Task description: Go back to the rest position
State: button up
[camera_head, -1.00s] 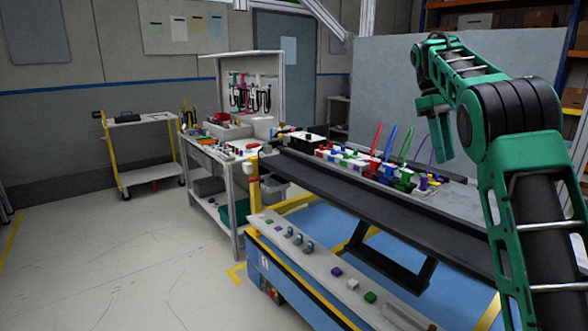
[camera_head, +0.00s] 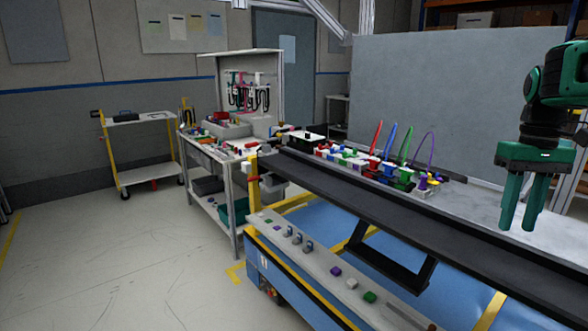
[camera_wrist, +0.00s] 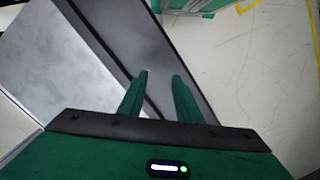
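My green gripper (camera_head: 519,205) hangs at the right of the head view, pointing down above the right part of the long dark-edged bench (camera_head: 450,245). In the wrist view its two fingers (camera_wrist: 162,95) stand a little apart with nothing between them. The bench's dark edge strip and grey top lie below them. The dashboard module (camera_head: 385,172), with coloured connectors and red, blue, green and purple cables, sits on the bench to the left of my gripper and clear of it.
A front rail (camera_head: 318,262) carries several small buttons and switches. A tool cart (camera_head: 232,160) with hanging cables stands at the back left, and a yellow trolley (camera_head: 140,120) beyond it. A grey panel (camera_head: 450,90) rises behind the bench. The floor at left is clear.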

jog(key=s+a+f+m, duration=0.2)
jog(key=s+f, duration=0.5)
jog(key=s, duration=0.4)
jog(key=s+a+f+m+t, duration=0.1)
jog(key=s+a+f+m, duration=0.1)
jog(key=s+f, duration=0.5)
jog(key=s+m, duration=0.1)
jog(key=s, duration=0.2)
jog(key=shift+s+a+f, duration=0.2)
jog(key=shift+s+a, duration=0.1)
jog(key=shift+s, duration=0.05)
jog(key=shift+w+f, duration=0.25)
jog(key=shift+w, duration=0.35)
